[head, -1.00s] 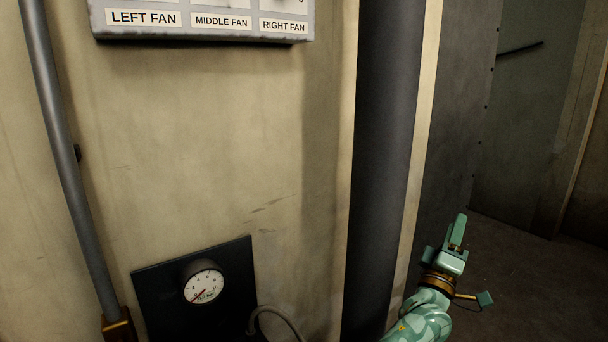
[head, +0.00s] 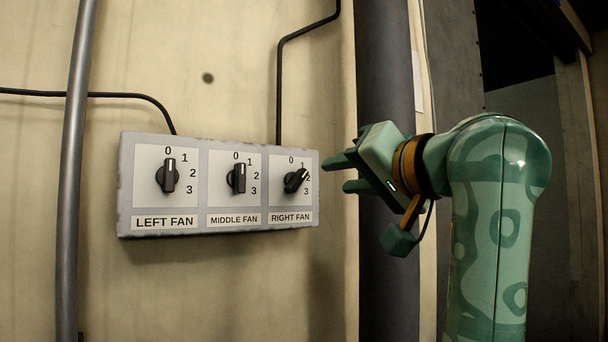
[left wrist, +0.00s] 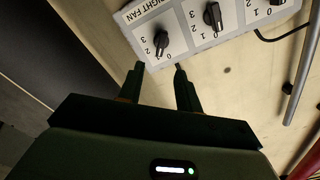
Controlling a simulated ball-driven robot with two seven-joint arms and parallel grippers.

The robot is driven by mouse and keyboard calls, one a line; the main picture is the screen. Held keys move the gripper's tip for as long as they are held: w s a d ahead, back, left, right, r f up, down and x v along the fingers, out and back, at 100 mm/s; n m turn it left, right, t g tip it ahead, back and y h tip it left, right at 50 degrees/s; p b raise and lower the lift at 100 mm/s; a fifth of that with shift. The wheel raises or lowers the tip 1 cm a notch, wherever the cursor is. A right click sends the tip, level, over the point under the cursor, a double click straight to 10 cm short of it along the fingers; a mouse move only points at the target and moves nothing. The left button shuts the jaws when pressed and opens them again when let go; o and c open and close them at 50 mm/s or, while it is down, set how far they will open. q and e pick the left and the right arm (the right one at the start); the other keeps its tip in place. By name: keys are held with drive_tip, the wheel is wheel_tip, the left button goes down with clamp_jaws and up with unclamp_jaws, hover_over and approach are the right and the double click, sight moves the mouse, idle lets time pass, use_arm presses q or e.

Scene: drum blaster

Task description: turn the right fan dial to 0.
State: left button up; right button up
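The right fan dial (head: 296,181) is a black knob at the right end of a grey control box (head: 219,144). Its pointer tilts to the upper right, around the 1 and 2 marks; I cannot tell exactly which. The dial also shows in the left wrist view (left wrist: 161,41), just beyond the fingertips. My left gripper (head: 336,174) is open and empty, just right of the box and apart from the dial. Its two fingers (left wrist: 159,69) point toward the panel in the left wrist view. My right gripper is not in view.
The left fan dial (head: 167,176) and middle fan dial (head: 237,178) point up near 0. Black cables (head: 279,90) run to the box top. A grey pipe (head: 73,180) stands at left, and a thick dark column (head: 385,60) at right behind my gripper.

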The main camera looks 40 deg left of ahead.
sight(301, 179)
use_arm(q)
drive_tip(key=p+x, duration=0.3)
drive_tip(key=x, duration=0.8)
drive_tip(key=shift+a, duration=0.35)
drive_tip(key=c, duration=0.6)
